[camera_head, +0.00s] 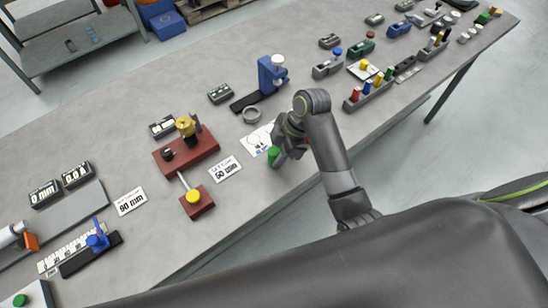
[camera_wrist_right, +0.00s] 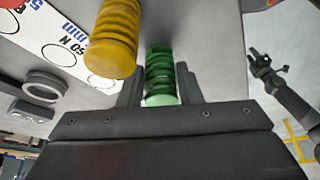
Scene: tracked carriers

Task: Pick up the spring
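A green coiled spring (camera_wrist_right: 160,75) with a pale green end cap stands between the two fingers of my right gripper (camera_wrist_right: 160,88) in the right wrist view. The fingers lie close against its sides. In the head view the green spring (camera_head: 273,155) shows at the tip of my right gripper (camera_head: 280,150), near the table's front edge. A thicker yellow coiled spring (camera_wrist_right: 112,40) shows large beside it in the wrist view; I cannot tell which head-view item it is. My left gripper (camera_wrist_right: 265,65) shows small at the right there.
A card reading 50 mm (camera_head: 225,169) and a grey ring (camera_head: 251,114) lie nearby. A red base with a yellow knob (camera_head: 194,196) stands to the left, a blue stand (camera_head: 271,74) behind. A rack of coloured cylinders (camera_head: 367,92) is to the right.

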